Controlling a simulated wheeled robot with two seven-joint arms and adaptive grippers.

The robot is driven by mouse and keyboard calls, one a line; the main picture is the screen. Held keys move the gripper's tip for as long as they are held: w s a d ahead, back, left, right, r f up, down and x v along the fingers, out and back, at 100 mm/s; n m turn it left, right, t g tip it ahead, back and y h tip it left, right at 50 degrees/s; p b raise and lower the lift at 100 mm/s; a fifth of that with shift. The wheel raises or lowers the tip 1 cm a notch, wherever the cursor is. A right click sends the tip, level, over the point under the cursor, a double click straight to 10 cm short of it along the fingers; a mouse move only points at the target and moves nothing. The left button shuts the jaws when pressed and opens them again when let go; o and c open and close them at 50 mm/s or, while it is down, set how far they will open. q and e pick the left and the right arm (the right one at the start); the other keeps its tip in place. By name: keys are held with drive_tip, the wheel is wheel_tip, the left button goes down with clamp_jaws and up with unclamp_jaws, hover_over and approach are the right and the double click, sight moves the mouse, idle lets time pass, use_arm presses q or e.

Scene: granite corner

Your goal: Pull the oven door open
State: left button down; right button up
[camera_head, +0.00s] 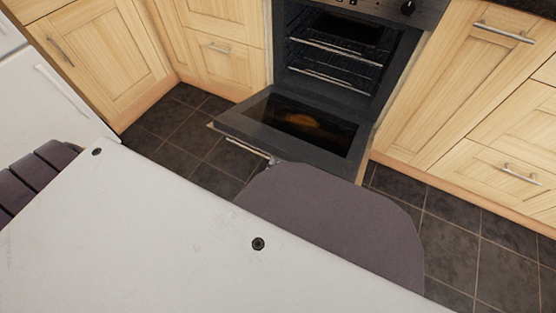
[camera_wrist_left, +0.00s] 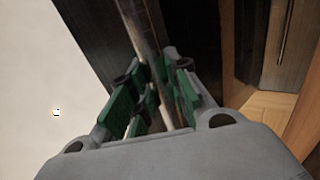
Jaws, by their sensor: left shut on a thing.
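The oven (camera_head: 340,45) is built in between pale wood cabinets. Its door (camera_head: 262,113) hangs open, tilted down and outward, so the racks (camera_head: 330,60) and dark cavity show. The metal handle bar (camera_head: 245,147) runs along the door's outer top edge. In the left wrist view, the green-padded fingers of my left gripper (camera_wrist_left: 150,98) are shut around the handle bar (camera_wrist_left: 142,28). My right gripper is not in view.
Wood cabinets with metal handles stand left (camera_head: 90,50) and right (camera_head: 480,70) of the oven. A white appliance front (camera_head: 45,105) is at the far left. Dark tiled floor (camera_head: 190,135) is clear left of the door and at the right.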

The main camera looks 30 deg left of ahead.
sight(276, 152)
use_arm(q)
drive_tip(key=shift+w, duration=0.15)
drive_tip(key=c, duration=1.3)
unclamp_jaws()
drive_tip(key=shift+r, duration=0.15)
drive_tip(key=shift+r, duration=4.05)
drive_tip(key=shift+o, duration=1)
drive_tip(key=shift+r, duration=0.85)
drive_tip(key=shift+o, duration=0.2)
